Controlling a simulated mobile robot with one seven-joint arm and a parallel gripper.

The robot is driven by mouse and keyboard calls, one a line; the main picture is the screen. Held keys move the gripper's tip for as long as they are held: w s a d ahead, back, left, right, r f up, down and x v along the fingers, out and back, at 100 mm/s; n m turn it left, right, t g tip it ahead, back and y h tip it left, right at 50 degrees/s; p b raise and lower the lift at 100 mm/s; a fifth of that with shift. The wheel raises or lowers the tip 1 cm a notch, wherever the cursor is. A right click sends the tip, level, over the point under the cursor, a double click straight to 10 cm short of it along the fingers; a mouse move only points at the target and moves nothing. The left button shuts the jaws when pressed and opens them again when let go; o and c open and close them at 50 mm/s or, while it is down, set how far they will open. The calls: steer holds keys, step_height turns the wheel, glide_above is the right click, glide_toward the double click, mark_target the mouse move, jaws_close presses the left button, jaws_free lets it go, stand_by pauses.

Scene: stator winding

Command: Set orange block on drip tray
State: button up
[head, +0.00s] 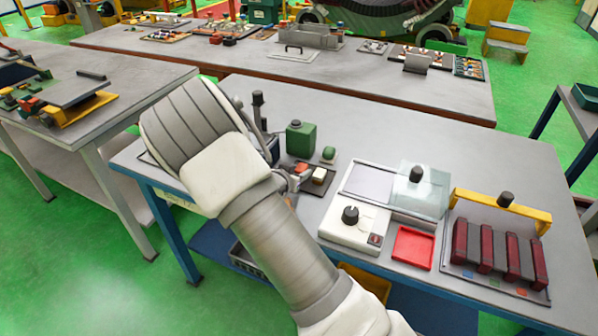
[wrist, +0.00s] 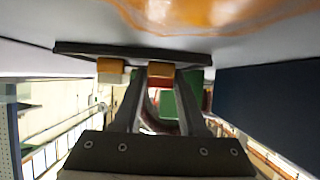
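In the head view, an orange-red block (head: 301,168) stands beside a pale-topped block (head: 319,175) on a small dark tray. My gripper (head: 294,181) is low at these blocks, partly hidden by my arm. In the wrist view, where the table appears at the top, the orange block (wrist: 160,71) lies between my fingertips (wrist: 160,80), and the tan and white block (wrist: 110,70) is outside them. Whether the fingers press on the orange block I cannot tell. A shallow red tray (head: 413,248) lies empty near the table's front edge. Which tray is the drip tray is not clear.
A green canister (head: 300,139) and small green item (head: 329,154) stand just behind the blocks. A white device with a black knob (head: 350,215), a clear panel (head: 421,190) and a yellow-handled rack of dark red bars (head: 500,250) surround the red tray. The table's far right is clear.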

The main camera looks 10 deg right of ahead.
steer(key=o, duration=0.3)
steer(key=shift+r, duration=0.1)
